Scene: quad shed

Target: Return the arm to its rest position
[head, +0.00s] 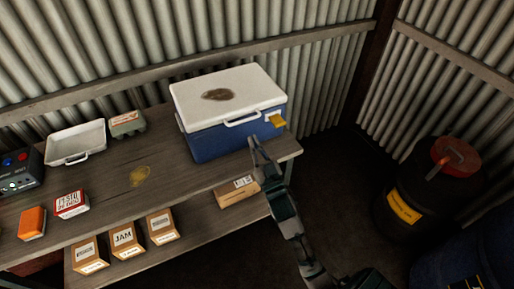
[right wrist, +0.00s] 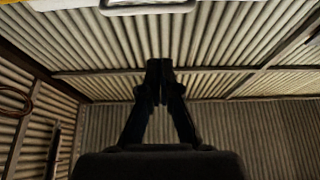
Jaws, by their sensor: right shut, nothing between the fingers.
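My right gripper (head: 256,145) is in front of the blue cooler (head: 225,142) with the white lid (head: 240,88), near the right end of the bench. Its fingers are together and hold nothing. In the right wrist view the shut fingers (right wrist: 160,68) point toward the corrugated wall, and part of a white handle (right wrist: 150,8) shows at the top edge. My right arm (head: 290,222) rises from the bottom of the head view. My left gripper is not in view.
The wooden bench (head: 185,178) holds a white tray (head: 76,157), an egg carton (head: 127,123), an orange box (head: 32,223) and a red-and-white box (head: 71,204). Cardboard boxes, one marked JAM (head: 125,240), sit on the lower shelf. A black barrel (head: 425,190) stands at right; dark floor lies between.

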